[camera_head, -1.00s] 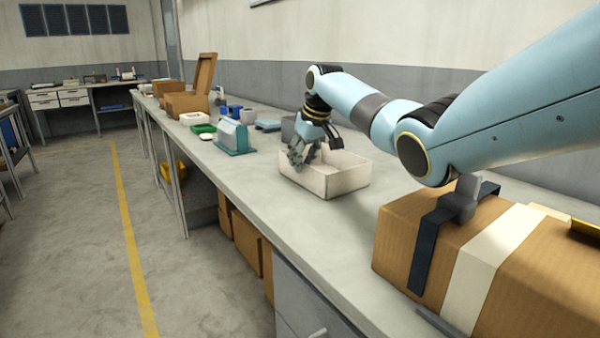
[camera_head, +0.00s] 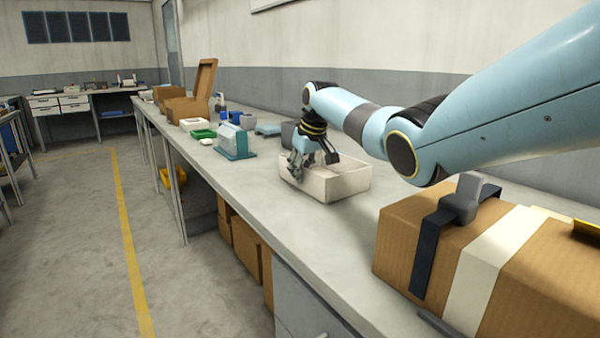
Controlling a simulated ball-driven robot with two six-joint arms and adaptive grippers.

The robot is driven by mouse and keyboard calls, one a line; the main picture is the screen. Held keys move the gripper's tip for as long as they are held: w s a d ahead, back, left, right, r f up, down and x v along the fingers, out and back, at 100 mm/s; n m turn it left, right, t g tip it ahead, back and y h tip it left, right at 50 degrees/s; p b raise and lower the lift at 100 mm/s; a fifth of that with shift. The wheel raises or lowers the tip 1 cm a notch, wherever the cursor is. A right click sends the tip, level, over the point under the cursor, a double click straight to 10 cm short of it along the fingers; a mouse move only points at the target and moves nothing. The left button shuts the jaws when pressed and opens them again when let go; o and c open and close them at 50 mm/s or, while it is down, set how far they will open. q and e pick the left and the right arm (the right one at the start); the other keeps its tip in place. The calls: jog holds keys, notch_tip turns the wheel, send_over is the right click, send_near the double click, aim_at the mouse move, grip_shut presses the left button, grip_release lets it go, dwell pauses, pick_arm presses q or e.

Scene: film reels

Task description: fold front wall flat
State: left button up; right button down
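A white open-topped box (camera_head: 345,185) stands on the long grey bench, in the middle of the view. Its near walls look upright. My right gripper (camera_head: 298,170) reaches down over the left end of the box, with its dark fingers at that wall. Whether they touch the wall I cannot tell. The fingers are small and overlap, so their opening is unclear. The gripper and wrist hide part of the left wall and the inside. My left gripper is not in view.
A large cardboard box (camera_head: 405,245) with a dark strap fills the bench's near right. Left of the white box stand a teal device (camera_head: 237,142), a green tray (camera_head: 202,134) and an open cardboard box (camera_head: 190,104). Bench surface (camera_head: 255,190) in front of the white box is clear.

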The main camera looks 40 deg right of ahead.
aim_at(295, 185)
jog(key=shift+a+r+h+p, duration=0.15)
jog(key=shift+a+h+p, duration=0.25)
jog(key=shift+p, duration=0.45)
jog(key=shift+a+n+h+p, duration=0.35)
jog(key=shift+h+p, duration=0.65)
jog(key=shift+p, duration=0.25)
jog(key=shift+w+a+f+h+p, duration=0.1)
jog(key=shift+a+f+h+p, duration=0.2)
jog(key=shift+h, duration=0.4)
jog(key=shift+a+f+n+h, duration=0.15)
jog(key=shift+a+n+h, duration=0.05)
jog(key=shift+h, duration=0.45)
jog(key=shift+a+f+n+h, duration=0.1)
jog(key=shift+a+n+h, duration=0.1)
jog(key=shift+h, duration=0.45)
